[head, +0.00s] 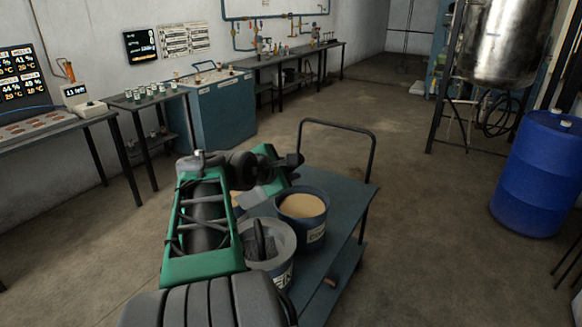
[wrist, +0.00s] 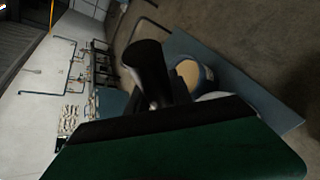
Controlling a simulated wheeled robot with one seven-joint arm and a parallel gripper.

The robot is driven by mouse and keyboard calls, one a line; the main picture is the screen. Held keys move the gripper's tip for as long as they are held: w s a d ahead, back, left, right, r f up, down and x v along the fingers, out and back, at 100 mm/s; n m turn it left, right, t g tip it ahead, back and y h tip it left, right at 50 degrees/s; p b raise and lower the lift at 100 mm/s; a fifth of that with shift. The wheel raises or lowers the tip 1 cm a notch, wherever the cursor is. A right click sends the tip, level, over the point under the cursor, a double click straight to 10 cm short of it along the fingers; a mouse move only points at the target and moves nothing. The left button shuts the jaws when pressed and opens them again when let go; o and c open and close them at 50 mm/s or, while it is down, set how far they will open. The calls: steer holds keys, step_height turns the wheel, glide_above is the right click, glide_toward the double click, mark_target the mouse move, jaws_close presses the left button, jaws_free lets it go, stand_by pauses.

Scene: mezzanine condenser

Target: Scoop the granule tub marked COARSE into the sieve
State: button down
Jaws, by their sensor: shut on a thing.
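A dark blue tub of tan granules (head: 302,206) stands on the cart; its label is partly legible and seems to start with "CO". A light grey tub (head: 284,272) in front holds dark grey contents, and its label is cut off by my arm. My gripper (head: 284,163) is above and behind the tubs, seemingly shut on a scoop, whose light grey part (head: 252,198) shows left of the blue tub. In the wrist view a dark handle-like shape (wrist: 148,68) stands before the blue tub (wrist: 208,78). I cannot make out the sieve for certain.
The cart top (head: 345,195) has bare room right of the tubs, with a raised handle rail (head: 336,122) behind. A small brown object (head: 330,283) lies near its front. A blue drum (head: 538,175) stands right. Benches line the left wall; the floor between is clear.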

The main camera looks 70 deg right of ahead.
steer(key=shift+w+d+r+n+g+p, duration=0.25)
steer(key=shift+w+r+n+g+p, duration=0.4)
steer(key=shift+p, duration=1.05)
steer(key=p, duration=0.2)
steer(key=w+r+p, duration=0.1)
steer(key=p, duration=0.1)
steer(key=shift+w+d+y, duration=0.2)
steer(key=shift+d+y, duration=0.05)
steer(key=shift+y, duration=0.05)
steer(key=shift+w, duration=0.1)
steer(key=p, duration=0.1)
steer(key=w+g+p, duration=0.1)
steer(key=p, duration=0.1)
steer(key=shift+d+r+n, duration=0.15)
steer(key=shift+r+n, duration=0.05)
steer(key=shift+n, duration=0.15)
steer(key=shift+p, duration=0.4)
steer(key=p, duration=0.1)
steer(key=w+p, duration=0.1)
steer(key=p, duration=0.1)
steer(key=w+n+g+p, duration=0.1)
steer(key=p, duration=0.1)
steer(key=shift+d+r+y, duration=0.3)
steer(key=shift+r, duration=0.05)
steer(key=shift+w+f+p, duration=0.1)
steer(key=shift+w+p, duration=0.05)
steer(key=shift+p, duration=0.3)
